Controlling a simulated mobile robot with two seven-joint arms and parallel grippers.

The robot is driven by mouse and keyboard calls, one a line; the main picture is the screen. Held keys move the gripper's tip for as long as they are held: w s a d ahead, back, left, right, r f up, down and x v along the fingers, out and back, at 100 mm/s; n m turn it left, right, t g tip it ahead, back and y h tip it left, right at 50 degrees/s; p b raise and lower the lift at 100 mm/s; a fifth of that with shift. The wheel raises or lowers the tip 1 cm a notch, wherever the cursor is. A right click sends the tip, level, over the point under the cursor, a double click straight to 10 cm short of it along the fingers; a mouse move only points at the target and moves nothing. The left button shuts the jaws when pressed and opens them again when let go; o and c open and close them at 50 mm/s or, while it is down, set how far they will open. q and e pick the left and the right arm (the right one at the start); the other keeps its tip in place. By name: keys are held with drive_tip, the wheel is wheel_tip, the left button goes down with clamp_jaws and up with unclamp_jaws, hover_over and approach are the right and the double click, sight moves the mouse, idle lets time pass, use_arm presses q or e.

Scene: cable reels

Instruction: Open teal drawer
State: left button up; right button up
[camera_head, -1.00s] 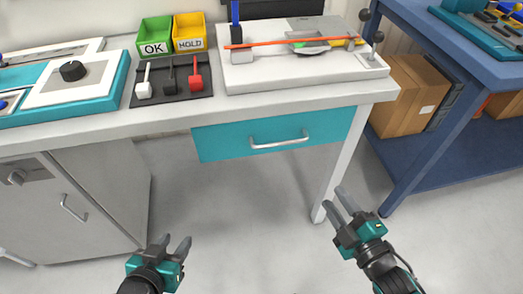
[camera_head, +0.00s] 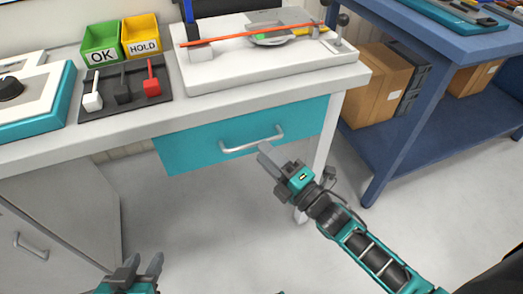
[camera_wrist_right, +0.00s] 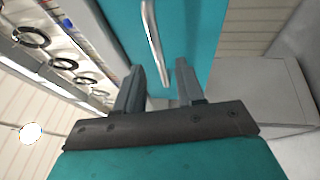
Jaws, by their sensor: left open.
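The teal drawer (camera_head: 190,150) sits under the white worktop and looks shut. Its silver bar handle (camera_head: 252,143) runs across the front. My right gripper (camera_head: 268,156) is just below and in front of the handle's right part, pointing at the drawer. There the handle (camera_wrist_right: 153,40) lies just beyond the fingertips against the teal front (camera_wrist_right: 192,28); I see no contact. My left gripper (camera_head: 140,267) is open and empty at the lower left, away from the drawer.
The worktop (camera_head: 210,101) holds a green OK bin (camera_head: 101,45), a yellow HOLD bin (camera_head: 141,36), a dark tray with levers (camera_head: 122,99) and a white fixture (camera_head: 270,68). A table leg (camera_head: 324,145) stands right of the drawer. The floor below is clear.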

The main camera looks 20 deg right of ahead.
drive_tip(key=shift+x, duration=1.2)
clamp_jaws()
